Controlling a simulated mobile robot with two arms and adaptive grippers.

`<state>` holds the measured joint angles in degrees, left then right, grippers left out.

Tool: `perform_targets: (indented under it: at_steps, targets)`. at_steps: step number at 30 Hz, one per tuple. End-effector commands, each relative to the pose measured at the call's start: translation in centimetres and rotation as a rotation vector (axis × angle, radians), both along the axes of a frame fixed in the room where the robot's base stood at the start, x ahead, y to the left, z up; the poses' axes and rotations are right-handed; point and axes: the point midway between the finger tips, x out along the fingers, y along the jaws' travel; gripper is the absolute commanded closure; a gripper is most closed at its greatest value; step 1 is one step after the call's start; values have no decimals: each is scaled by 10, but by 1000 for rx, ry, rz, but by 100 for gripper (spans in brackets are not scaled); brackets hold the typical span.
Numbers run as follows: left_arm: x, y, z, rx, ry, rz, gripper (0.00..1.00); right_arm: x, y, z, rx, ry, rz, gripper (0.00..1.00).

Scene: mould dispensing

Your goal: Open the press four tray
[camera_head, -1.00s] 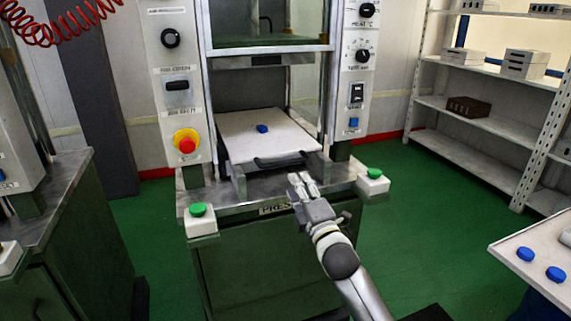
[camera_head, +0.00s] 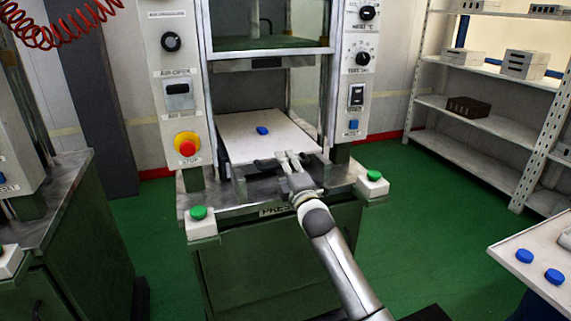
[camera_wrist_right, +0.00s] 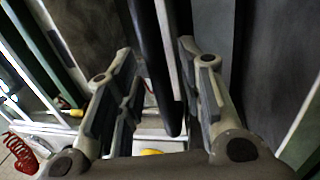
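The press tray (camera_head: 260,136) is a white plate in the middle of the press, with a small blue piece (camera_head: 262,131) on it. A dark handle (camera_head: 264,164) runs along its front edge. My right gripper (camera_head: 289,156) is at the front edge of the tray, by the right part of the handle. In the right wrist view its two fingers (camera_wrist_right: 158,95) stand apart, with a dark bar (camera_wrist_right: 158,60), which looks like the handle, between them. I cannot see the fingers pressing on it. My left gripper is not in view.
The press has green buttons at its front left (camera_head: 199,212) and front right (camera_head: 374,175) corners, and a red stop knob (camera_head: 187,146). A white table (camera_head: 535,270) with blue pieces is at the right. A shelf rack (camera_head: 490,120) stands behind.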

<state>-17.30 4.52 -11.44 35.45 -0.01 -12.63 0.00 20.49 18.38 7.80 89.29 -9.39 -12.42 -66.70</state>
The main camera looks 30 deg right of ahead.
Motion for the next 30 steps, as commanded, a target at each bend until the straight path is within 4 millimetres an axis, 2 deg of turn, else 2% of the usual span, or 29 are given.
perform_targets:
  at_steps: [5,14,30]
  targets:
    - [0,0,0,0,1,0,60,0,0,0,0,0,0,65]
    - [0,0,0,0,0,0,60,0,0,0,0,0,0,100]
    - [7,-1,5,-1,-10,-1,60,-6,1,1,0,1,0,100]
